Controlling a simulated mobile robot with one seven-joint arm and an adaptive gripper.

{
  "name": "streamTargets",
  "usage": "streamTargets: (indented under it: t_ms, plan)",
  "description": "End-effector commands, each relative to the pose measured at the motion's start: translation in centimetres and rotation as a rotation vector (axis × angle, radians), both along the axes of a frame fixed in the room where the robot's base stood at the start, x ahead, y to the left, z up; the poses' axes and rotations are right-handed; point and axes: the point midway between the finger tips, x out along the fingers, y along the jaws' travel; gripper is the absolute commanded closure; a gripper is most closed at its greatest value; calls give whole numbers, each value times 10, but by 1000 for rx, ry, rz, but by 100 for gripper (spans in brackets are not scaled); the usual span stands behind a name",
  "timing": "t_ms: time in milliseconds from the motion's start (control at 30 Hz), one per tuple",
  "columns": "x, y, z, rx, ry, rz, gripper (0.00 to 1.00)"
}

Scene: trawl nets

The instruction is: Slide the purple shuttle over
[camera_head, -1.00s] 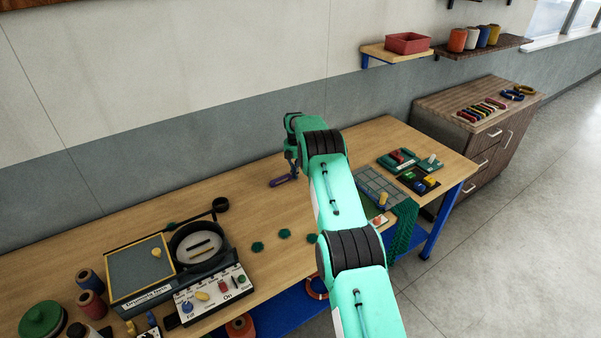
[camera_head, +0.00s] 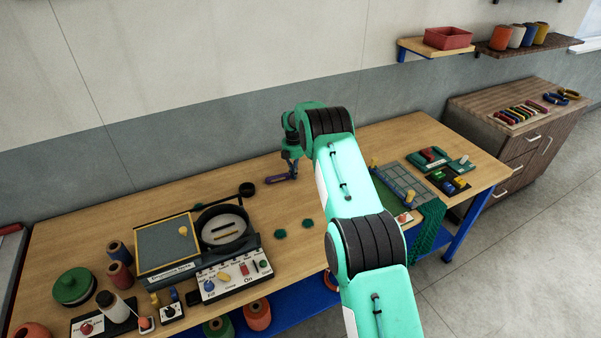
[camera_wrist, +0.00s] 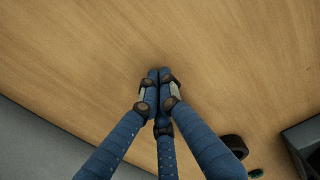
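The purple shuttle (camera_head: 279,179) is a small elongated piece low over the wooden bench top, left of the black arm joint in the head view. My gripper (camera_head: 293,172) points down at the right end of the shuttle. In the wrist view the blue fingers of my gripper (camera_wrist: 159,80) are drawn together at their tips over bare wood. No purple shuttle can be made out there. I cannot tell whether the fingertips only touch the shuttle or have part of it between them.
Green hexagonal pieces (camera_head: 280,236) lie nearer the front. A grey grid board (camera_head: 402,187) and green netting (camera_head: 428,222) are right of my arm. The wall runs behind the bench.

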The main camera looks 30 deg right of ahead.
Motion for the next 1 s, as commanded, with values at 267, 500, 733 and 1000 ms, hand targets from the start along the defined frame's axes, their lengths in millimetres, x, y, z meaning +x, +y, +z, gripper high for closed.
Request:
streamTargets:
  t_ms: [267, 500, 733, 1000]
  plan:
    - [0, 0, 0, 0, 0, 0, 100]
    - [0, -6, 0, 0, 0, -1, 100]
    - [0, -30, -1, 0, -1, -3, 100]
    - [1, -40, 36, -1, -3, 0, 100]
